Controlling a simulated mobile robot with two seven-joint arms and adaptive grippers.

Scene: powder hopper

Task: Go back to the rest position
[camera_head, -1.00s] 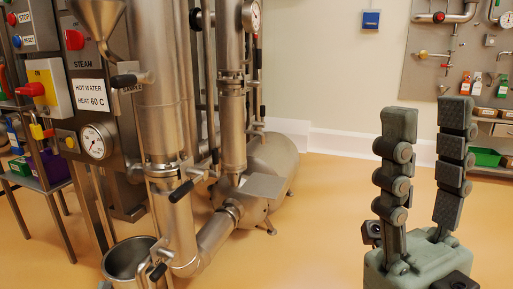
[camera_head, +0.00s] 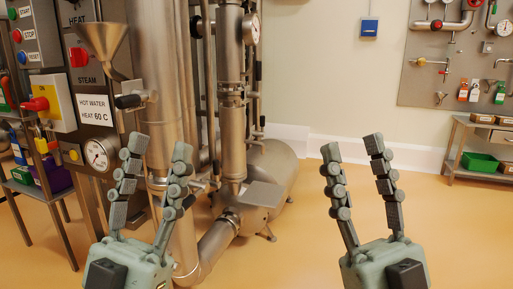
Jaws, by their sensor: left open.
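My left gripper (camera_head: 154,161) is raised at the lower left in the head view, fingers pointing up and apart, with nothing between them. It stands in front of the steel pipework and hides part of it. My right gripper (camera_head: 352,148) is raised at the lower right, in front of open floor and the pale wall. Its fingers also point up with a clear gap between them, and it is empty.
The steel hopper machine (camera_head: 160,60) with a funnel (camera_head: 104,42) and a control panel (camera_head: 84,75) fills the left. A shelf with a green bin (camera_head: 479,161) stands at the far right. The orange floor (camera_head: 290,262) is clear in the middle.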

